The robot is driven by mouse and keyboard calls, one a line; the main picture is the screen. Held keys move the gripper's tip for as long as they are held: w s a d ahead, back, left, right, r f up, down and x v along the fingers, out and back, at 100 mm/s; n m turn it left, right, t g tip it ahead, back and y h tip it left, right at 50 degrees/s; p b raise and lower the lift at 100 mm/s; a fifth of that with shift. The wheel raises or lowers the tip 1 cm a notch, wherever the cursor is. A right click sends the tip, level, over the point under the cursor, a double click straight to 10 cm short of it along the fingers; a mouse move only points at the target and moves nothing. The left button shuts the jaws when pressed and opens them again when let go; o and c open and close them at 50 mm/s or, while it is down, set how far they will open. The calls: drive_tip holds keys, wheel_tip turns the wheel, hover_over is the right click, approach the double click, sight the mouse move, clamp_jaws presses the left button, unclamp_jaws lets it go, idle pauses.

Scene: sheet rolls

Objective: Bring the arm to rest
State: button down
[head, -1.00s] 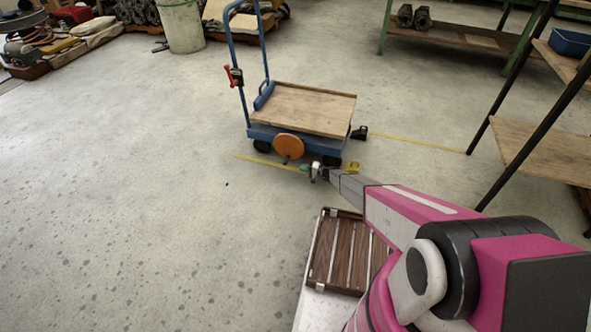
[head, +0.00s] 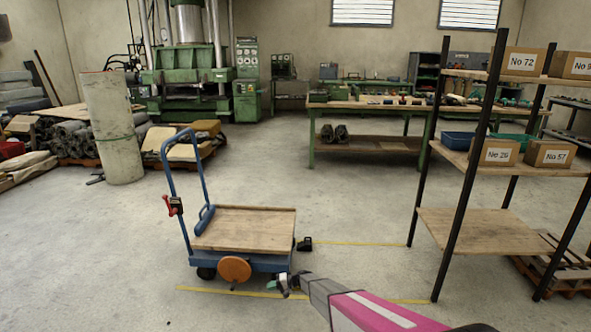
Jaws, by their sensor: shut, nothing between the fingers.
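My arm (head: 350,305) reaches in from the lower right of the head view, magenta with a grey forward part. My gripper (head: 280,285) is at its far end, small in the picture, shut and empty. It shows in front of the lower right corner of the blue trolley (head: 262,263). I cannot tell whether it touches the trolley.
The trolley has a wooden deck (head: 245,228), a blue handle and an orange disc (head: 234,269). A black wedge (head: 305,244) lies to its right. A shelf rack (head: 485,232) with boxes stands right.

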drive_tip(key=s+d+r+h, duration=0.7)
drive_tip(key=s+d+r, duration=0.8)
drive_tip(key=r, duration=0.4)
drive_tip(key=s+d+r+t+h, duration=0.1)
drive_tip(key=s+d+r+h, duration=0.6)
drive_tip(key=s+d+r, duration=0.9)
wheel_tip(320, 180, up, 3)
drive_tip(key=shift+s+d+r+m+h, duration=0.1)
drive_tip(key=shift+s+d+m+h, duration=0.25)
drive_tip(key=shift+d, duration=0.35)
drive_tip(key=shift+w+a, duration=0.1)
